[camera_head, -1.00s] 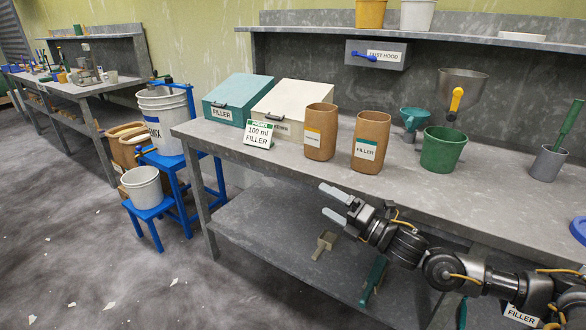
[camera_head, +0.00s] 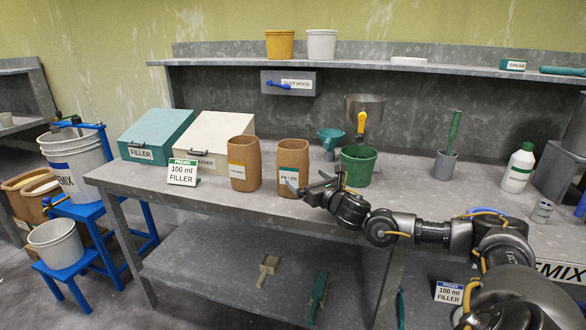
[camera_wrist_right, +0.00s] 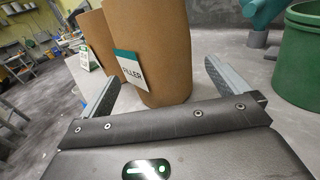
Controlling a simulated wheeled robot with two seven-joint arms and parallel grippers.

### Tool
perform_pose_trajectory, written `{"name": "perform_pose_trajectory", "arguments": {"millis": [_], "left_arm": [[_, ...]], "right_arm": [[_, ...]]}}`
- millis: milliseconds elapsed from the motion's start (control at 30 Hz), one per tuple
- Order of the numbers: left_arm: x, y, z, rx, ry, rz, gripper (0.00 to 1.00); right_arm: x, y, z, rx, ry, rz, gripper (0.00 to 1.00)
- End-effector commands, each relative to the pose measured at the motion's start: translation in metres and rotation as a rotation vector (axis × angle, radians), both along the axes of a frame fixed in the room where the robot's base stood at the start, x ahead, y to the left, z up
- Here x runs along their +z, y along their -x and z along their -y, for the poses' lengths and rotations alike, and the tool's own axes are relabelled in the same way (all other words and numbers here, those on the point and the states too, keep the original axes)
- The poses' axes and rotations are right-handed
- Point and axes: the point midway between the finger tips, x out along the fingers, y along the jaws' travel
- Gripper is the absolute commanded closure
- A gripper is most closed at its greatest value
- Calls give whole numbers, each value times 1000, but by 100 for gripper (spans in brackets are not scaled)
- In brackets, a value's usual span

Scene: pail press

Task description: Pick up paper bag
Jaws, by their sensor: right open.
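Two brown paper bags stand upright on the grey bench in the head view. One (camera_head: 243,165) has an orange-banded label. The other (camera_head: 294,158) has a green-banded FILLER label and stands just to its right. My right gripper (camera_head: 308,182) is open and empty, low in front of the FILLER bag. In the right wrist view, the FILLER bag (camera_wrist_right: 155,45) rises ahead between the two spread fingers of the gripper (camera_wrist_right: 160,78). I cannot tell whether a finger touches it. The other bag (camera_wrist_right: 97,42) is partly hidden behind it. My left gripper is not in view.
A green pail (camera_head: 358,166) and a teal funnel (camera_head: 331,138) stand right of the bags. A white box (camera_head: 212,138), a teal FILLER box (camera_head: 155,136) and a 100 ml FILLER sign (camera_head: 183,172) stand left. A steel hopper (camera_head: 364,106) is above the pail.

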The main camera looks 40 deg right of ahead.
Motion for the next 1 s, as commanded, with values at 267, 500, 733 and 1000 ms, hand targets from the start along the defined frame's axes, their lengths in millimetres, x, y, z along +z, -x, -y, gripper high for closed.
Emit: {"name": "perform_pose_trajectory", "arguments": {"millis": [267,500,733,1000], "left_arm": [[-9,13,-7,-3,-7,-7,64],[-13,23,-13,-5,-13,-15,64],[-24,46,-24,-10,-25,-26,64],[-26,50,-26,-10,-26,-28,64]], "right_arm": [[0,-28,3,1,-1,-1,0],[2,-40,3,2,-4,1,0],[2,-73,4,0,-4,2,0],[0,-81,5,2,-2,-1,0]]}}
